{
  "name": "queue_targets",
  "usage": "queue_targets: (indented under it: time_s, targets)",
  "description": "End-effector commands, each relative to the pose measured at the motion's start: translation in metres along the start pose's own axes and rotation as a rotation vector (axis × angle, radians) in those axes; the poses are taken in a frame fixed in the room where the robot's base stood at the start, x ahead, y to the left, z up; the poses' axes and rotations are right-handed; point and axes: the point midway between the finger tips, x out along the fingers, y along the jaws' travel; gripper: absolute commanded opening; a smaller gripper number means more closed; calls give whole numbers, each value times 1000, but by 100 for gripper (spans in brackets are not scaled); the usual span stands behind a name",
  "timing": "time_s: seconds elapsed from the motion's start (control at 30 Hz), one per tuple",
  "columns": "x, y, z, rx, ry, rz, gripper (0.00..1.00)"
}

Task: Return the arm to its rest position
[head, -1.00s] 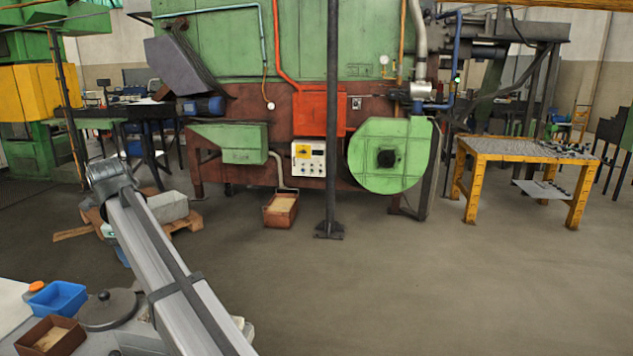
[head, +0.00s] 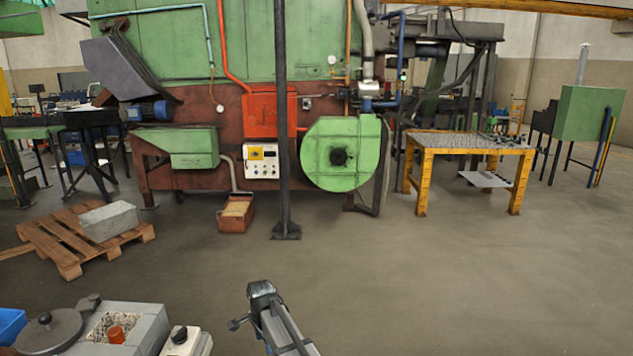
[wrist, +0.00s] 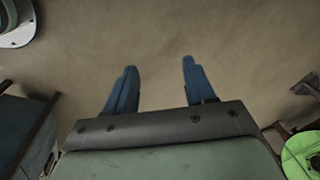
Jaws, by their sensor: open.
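My arm shows at the bottom centre of the head view, reaching low over the grey floor. Its gripper fingers cannot be made out there. In the wrist view my gripper (wrist: 155,85) has two blue fingers standing well apart. Nothing is between them but bare floor, so it is open and empty. It touches nothing that I can see.
A grey block furnace (head: 140,325) with a round lid (head: 45,333) stands at lower left. Behind it are a pallet (head: 55,240) with a grey block (head: 110,220), a green machine (head: 160,50), a dark post (head: 281,120) and a yellow table (head: 465,142). The floor at right is clear.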

Motion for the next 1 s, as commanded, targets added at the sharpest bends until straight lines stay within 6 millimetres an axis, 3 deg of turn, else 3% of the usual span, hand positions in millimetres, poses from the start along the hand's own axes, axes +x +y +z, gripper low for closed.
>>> queue_targets:
  time_s: [0.03,0.2,0.4,0.7,1.0]
  targets:
    - [18,23,-12,-21,-3,16,54]
    - [70,83,-44,-116,-19,62,54]
    - [123,158,-63,-227,-55,124,54]
    - [185,275,-63,-387,-147,223,54]
    - [225,391,-41,-541,-276,305,54]
